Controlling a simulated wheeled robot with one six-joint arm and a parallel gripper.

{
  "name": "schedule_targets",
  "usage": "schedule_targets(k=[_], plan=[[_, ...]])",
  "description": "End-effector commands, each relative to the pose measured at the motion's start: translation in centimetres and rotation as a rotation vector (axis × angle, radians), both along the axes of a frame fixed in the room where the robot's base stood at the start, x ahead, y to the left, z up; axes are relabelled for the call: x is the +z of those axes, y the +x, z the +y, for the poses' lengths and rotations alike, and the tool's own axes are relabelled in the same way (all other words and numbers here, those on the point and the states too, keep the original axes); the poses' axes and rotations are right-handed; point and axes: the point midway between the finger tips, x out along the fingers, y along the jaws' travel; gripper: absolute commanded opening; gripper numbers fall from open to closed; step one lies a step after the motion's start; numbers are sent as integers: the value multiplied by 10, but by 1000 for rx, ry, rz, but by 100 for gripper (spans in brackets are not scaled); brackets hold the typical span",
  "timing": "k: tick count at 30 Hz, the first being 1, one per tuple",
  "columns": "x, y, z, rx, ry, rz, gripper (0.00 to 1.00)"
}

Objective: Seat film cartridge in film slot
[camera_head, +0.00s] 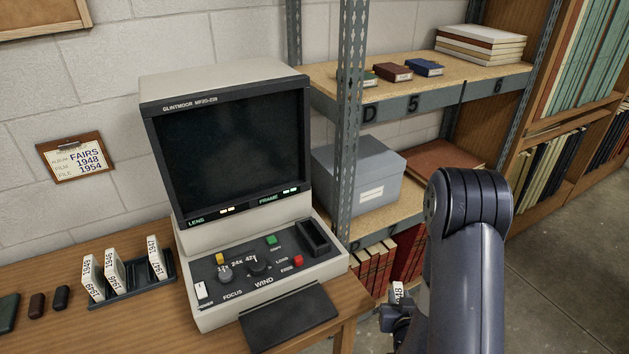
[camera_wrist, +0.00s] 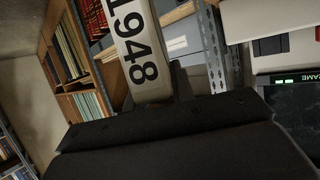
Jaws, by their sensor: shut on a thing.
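A white film cartridge labelled 1948 (camera_wrist: 139,55) is held in my gripper (camera_wrist: 178,92), whose fingers are mostly hidden in the wrist view. In the head view the cartridge (camera_head: 398,291) shows only its top above my gripper (camera_head: 397,312), right of the reader and away from it. The film reader (camera_head: 231,165) stands on the desk with a dark screen. Its film slot (camera_head: 314,237) is a black upright-walled recess at the right of the control panel; it looks empty. The gripper is to the right of and lower in the picture than the slot.
A dark rack (camera_head: 138,286) on the wooden desk (camera_head: 150,325) holds several white cartridges. A wall card (camera_head: 72,157) reads FAIRS, 1948, 1954. A metal shelf post (camera_head: 347,120) rises behind the reader's right side. A grey box (camera_head: 358,174) sits on the shelf. Floor (camera_head: 565,270) is clear at right.

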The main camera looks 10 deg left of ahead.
Motion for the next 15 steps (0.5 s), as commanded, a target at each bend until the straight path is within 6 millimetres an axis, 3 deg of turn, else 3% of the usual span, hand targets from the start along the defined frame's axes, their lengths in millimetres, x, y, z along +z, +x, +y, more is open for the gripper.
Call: schedule_targets(k=[15], plan=[[122, 45, 113, 435, -4, -18, 0]])
